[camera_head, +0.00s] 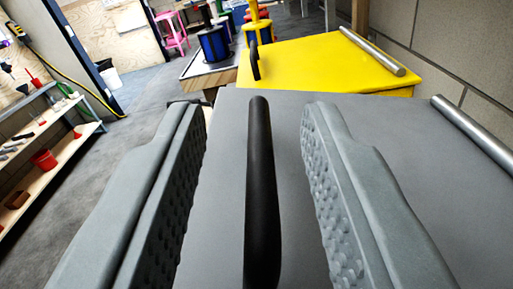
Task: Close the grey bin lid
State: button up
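The grey bin lid (287,120) fills the lower middle of the view as a flat grey panel. A black bar handle (261,185) stands on it and runs away from me. A metal rod (474,130) lies along its right edge. My gripper (257,115) is open, with one grey studded finger on each side of the black handle. Both fingers look apart from the handle. The fingers hide parts of the lid, and the bin's body below it is not visible.
A yellow lid (330,65) with its own black handle (254,61) and metal rod (372,52) lies just beyond. A block wall (445,40) runs close on the right. Shelves (50,150) stand at the left, with open floor (150,100) between.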

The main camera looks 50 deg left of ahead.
notch_tip(320, 180, up, 8)
jog(key=shift+r, duration=0.1)
dwell(0.4)
jog(key=shift+d, duration=0.1)
jog(key=v, duration=2)
dwell(1.7)
